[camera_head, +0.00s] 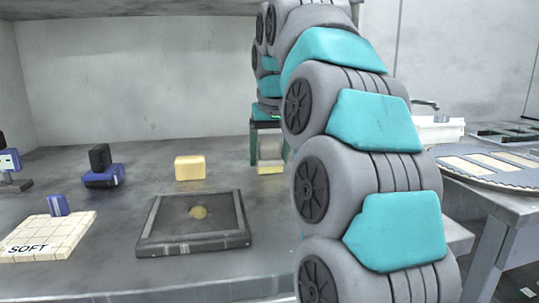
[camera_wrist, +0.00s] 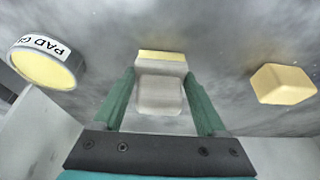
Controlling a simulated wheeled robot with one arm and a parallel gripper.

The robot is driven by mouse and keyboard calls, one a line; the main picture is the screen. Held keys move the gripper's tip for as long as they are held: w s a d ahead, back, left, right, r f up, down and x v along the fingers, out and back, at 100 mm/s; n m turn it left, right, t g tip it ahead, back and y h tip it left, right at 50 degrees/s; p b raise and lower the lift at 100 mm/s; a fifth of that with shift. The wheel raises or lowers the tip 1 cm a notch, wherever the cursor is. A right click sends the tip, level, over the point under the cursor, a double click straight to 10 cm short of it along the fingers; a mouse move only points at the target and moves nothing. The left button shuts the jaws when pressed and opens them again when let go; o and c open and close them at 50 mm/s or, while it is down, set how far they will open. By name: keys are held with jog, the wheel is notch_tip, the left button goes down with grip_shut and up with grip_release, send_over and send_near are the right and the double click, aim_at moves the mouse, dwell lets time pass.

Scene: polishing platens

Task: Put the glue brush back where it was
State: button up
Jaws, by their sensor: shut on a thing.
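The glue brush (camera_head: 270,152), a pale grey block with a yellow end, is between the green fingers of my gripper (camera_head: 269,158), at the back of the bench. In the wrist view the brush (camera_wrist: 160,94) sits between both fingers of my gripper (camera_wrist: 160,88), its yellow strip (camera_wrist: 160,57) pointing away from the palm. The gripper is shut on it. I cannot tell whether the yellow end touches the bench. A round pot labelled "PAD GL…" (camera_wrist: 42,68) with a yellow face stands to the left in the wrist view, apart from the brush.
A yellow block (camera_head: 190,168) lies on the bench, also right in the wrist view (camera_wrist: 283,84). A dark square tray (camera_head: 150,243) holds a yellow blob. A tiled "SOFT" pad (camera_head: 70,242) and blue-black blocks (camera_head: 103,172) are left. My arm hides the bench's right side.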

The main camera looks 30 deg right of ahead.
aim_at(270, 144)
jog(key=shift+f, duration=0.1)
jog(key=shift+f, duration=0.1)
jog(key=o, duration=1.2)
jog(key=shift+o, duration=0.2)
jog(key=p+v, duration=0.1)
jog(key=v, duration=0.2)
jog(key=p+v, duration=0.1)
jog(key=v, duration=0.2)
jog(key=shift+r, duration=0.45)
jog(key=shift+s+a+r+p, duration=0.1)
jog(key=shift+s+r+p, duration=0.15)
jog(key=shift+r+p, duration=0.2)
